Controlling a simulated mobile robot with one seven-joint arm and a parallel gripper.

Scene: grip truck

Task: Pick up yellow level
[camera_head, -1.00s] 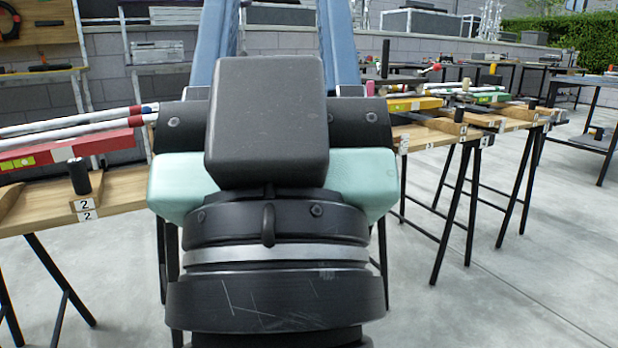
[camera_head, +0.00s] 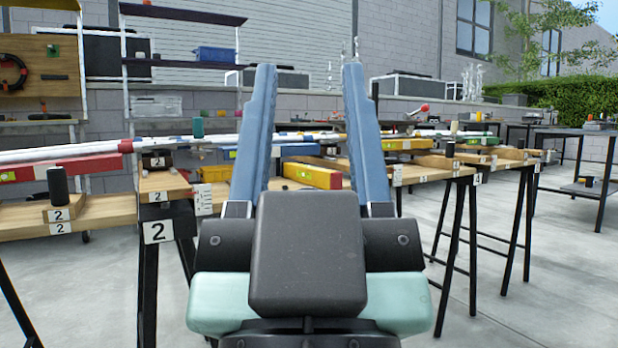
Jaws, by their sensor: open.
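My gripper (camera_head: 308,75) is open and empty, its two long blue fingers pointing up and forward in the head view. Between the fingers, beyond them, a yellow level (camera_head: 313,175) lies on the wooden bench, with a red end at its right; the left finger hides part of the bench there. A further yellow level (camera_head: 405,143) lies on the bench right of the right finger. Nothing shows as touched by the fingers.
Wooden benches on black trestle legs (camera_head: 447,255) run across the view. Black upright pegs (camera_head: 57,185) stand on them. White poles (camera_head: 70,150) lie along the left bench. A dark metal table (camera_head: 590,190) stands at right. The concrete floor is clear in front right.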

